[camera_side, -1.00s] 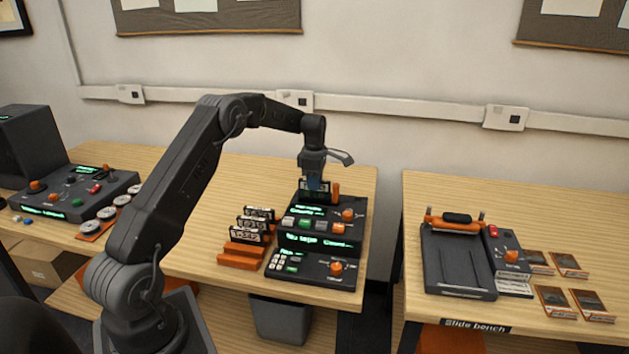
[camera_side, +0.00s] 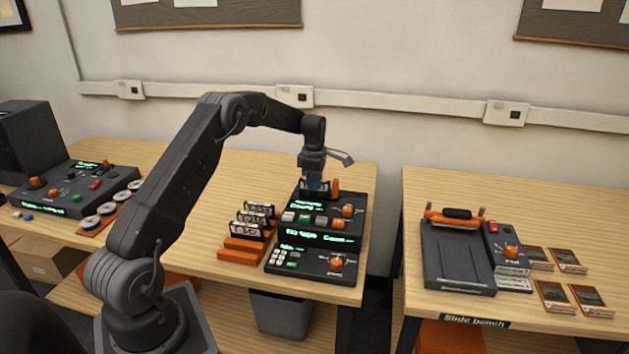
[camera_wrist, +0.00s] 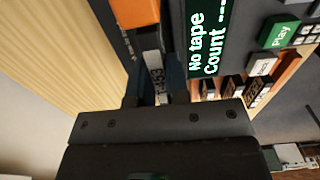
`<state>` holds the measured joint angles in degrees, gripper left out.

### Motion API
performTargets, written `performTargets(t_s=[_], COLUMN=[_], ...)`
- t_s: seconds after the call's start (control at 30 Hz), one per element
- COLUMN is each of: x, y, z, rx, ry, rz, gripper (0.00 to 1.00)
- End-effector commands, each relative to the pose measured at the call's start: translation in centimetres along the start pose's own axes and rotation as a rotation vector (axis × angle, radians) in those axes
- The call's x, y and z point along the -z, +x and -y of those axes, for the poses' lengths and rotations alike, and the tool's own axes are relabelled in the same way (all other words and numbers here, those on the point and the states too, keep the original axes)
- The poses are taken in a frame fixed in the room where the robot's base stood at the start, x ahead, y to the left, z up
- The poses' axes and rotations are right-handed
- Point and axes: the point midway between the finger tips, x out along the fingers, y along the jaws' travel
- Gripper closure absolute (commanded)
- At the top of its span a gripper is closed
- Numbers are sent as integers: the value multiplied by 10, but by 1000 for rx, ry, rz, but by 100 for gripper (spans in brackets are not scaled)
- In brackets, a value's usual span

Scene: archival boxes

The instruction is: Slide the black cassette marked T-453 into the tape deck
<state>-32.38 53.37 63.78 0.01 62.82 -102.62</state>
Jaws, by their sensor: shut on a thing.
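My gripper (camera_side: 314,186) is over the back part of the tape deck (camera_side: 345,257), pointing down. In the wrist view my gripper (camera_wrist: 158,88) is shut on a black cassette (camera_wrist: 155,60) with a white label; "453" can be read on it. The cassette stands on edge between the fingers, at the slot area behind the deck's display. How deep it sits in the slot is hidden. The deck's green display (camera_wrist: 208,38) reads "No tape" and "Count ---". An orange part (camera_wrist: 135,12) is close to the cassette.
Several other black cassettes (camera_side: 250,232) stand in an orange rack (camera_side: 240,250) left of the deck. A reel unit (camera_side: 75,190) is at the far left. Across a gap, the right table holds a slide bench (camera_side: 457,262) and slides. Bare wood lies behind the rack.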

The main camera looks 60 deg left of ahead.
Motion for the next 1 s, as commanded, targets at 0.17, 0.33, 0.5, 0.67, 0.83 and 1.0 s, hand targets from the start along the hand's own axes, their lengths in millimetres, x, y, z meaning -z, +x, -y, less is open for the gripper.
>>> performTargets(t_s=[0.17, 0.33, 0.5, 0.67, 0.83, 1.0], x=[0, 0, 0, 0, 0, 0], y=[0, 5, 12, 13, 13, 14], z=[0, 0, 0, 0, 0, 0], rx=[0, 1, 1, 0, 0, 0], ry=[0, 0, 0, 0, 0, 0], rz=[0, 0, 0, 0, 0, 0], gripper=[100, 100, 100, 100, 100, 100])
